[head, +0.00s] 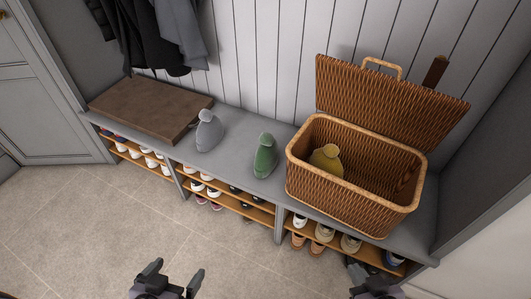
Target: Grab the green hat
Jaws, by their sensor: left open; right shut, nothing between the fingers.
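A green hat (265,157) stands upright on the grey bench top, left of the wicker basket. A grey hat (208,132) stands on the bench to its left. A mustard-yellow hat (326,159) is inside the open basket. My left gripper (172,274) is open and empty, low in the view over the floor, well in front of the bench. My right gripper (358,272) is at the bottom right near the shoe shelf, shut with nothing in it. Both grippers are apart from the hats.
The wicker basket (330,205) stands on the right of the bench (232,165) with its lid (385,95) raised. A brown board (148,108) lies at the left end. Shoes fill the shelves below. Dark clothes (160,35) hang at the upper left. The tiled floor in front is clear.

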